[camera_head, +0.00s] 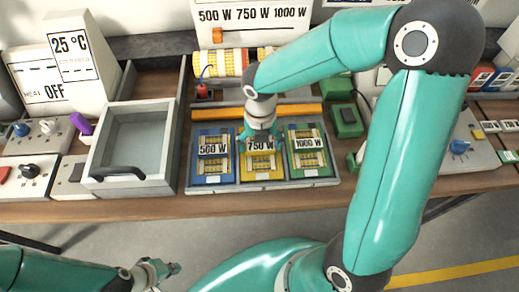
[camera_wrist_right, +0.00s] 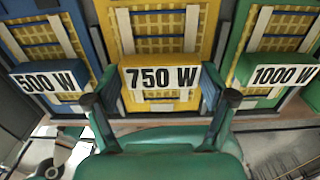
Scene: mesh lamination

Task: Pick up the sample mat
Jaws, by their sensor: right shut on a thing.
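Three sample mats lie side by side in a grey tray (camera_head: 330,183): a blue 500 W mat (camera_head: 212,170), a yellow 750 W mat (camera_head: 261,170) and a green 1000 W mat (camera_head: 308,160). Each has a labelled block and a yellow mesh panel. My right gripper (camera_head: 261,141) is over the 750 W mat. In the right wrist view my right gripper (camera_wrist_right: 160,98) has its fingers on either side of the 750 W block (camera_wrist_right: 160,78), shut on it. The mat appears level with its neighbours. My left gripper (camera_head: 160,271) is low at the left, away from the mats; its opening is unclear.
An open grey drawer box (camera_head: 158,184) with a dark handle stands left of the tray. An orange bar (camera_head: 303,111) and yellow rolls (camera_head: 225,64) are behind it. A green box (camera_head: 346,120) is to the right. Knob panels flank the bench.

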